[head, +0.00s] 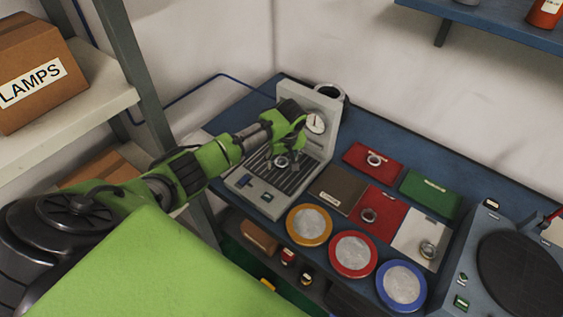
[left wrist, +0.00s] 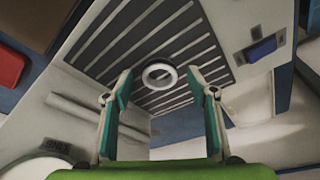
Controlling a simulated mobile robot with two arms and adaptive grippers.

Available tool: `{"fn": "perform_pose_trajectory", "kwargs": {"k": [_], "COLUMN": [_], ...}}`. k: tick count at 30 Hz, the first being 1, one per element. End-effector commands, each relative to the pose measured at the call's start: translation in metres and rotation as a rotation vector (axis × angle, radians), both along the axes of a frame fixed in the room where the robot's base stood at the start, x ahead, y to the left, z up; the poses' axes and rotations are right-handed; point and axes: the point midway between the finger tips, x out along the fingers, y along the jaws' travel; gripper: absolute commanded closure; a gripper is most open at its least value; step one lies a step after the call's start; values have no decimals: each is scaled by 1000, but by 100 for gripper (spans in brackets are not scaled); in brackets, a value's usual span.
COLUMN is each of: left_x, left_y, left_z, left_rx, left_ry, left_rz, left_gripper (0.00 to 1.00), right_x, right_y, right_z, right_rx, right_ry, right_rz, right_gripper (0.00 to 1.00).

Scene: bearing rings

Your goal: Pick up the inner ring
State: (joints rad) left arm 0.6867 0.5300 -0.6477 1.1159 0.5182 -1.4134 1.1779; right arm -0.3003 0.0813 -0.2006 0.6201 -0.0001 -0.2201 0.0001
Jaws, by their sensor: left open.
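A small pale metal ring (left wrist: 147,77) lies on the dark slatted bed of a grey press-like machine (head: 325,105) in the left wrist view. My left gripper (left wrist: 161,92) is open, its two green-sided fingers apart on either side of the ring in that view, with nothing between them touching it visibly. In the head view my left gripper (head: 284,158) hangs low over the slatted bed and partly hides this ring. I cannot tell from labels which ring is the inner ring. My right gripper is not in view.
Other rings lie on a red mat (head: 357,152), a second red mat (head: 385,222) and a white mat (head: 411,240). Orange-, red- and blue-rimmed dishes (head: 331,236) line the bench front. A round dark turntable device (head: 520,275) stands right. A shelf with a LAMPS box (head: 40,60) is left.

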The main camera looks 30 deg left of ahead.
Motion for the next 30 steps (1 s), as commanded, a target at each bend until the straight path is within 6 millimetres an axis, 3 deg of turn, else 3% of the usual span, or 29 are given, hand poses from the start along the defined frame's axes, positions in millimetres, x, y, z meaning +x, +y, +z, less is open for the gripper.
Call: {"fn": "perform_pose_trajectory", "kwargs": {"k": [5,10,14,23,30], "left_x": [0,0,0,1,2], "left_y": [0,0,0,0,-1], "left_z": [0,0,0,3,32], "left_rx": [-1,-1,0,-1,-2], "left_ry": [-1,-1,-1,-3,-9], "left_rz": [0,0,0,-1,-1], "left_gripper": [48,89,94,94,94], "right_x": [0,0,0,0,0], "right_y": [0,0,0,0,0], "right_z": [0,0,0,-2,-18], "right_rx": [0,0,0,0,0], "right_ry": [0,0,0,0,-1], "right_rz": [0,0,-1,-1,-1], "right_gripper": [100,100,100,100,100]}}
